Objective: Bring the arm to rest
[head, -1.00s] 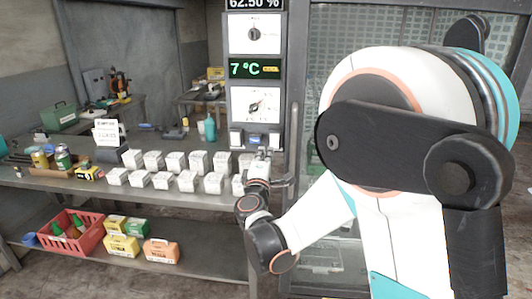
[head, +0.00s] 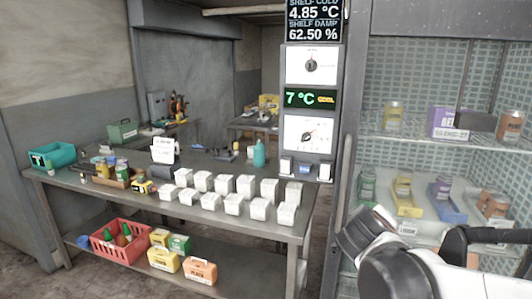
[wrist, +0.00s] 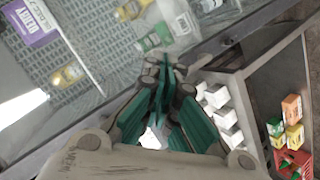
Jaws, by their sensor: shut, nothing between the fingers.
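My gripper (wrist: 160,95) shows in the wrist view, its teal-lined fingers drawn together and empty. In that view it hangs in front of the freezer shelves, with the bench to the right. In the head view part of my arm fills the lower right corner in front of the freezer, and the gripper's fingers cannot be made out there. The control panel (head: 310,100) reads 7 °C in green, with a dial above and a dial below. The display (head: 313,20) above it reads 4.85 °C and 62.50 %.
A steel bench (head: 130,200) carries two rows of white boxes (head: 245,186). A red crate (head: 122,243) and several small cartons (head: 164,259) sit on its lower shelf. The freezer (head: 440,85) at right holds jars and boxes, including a purple box (head: 449,123).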

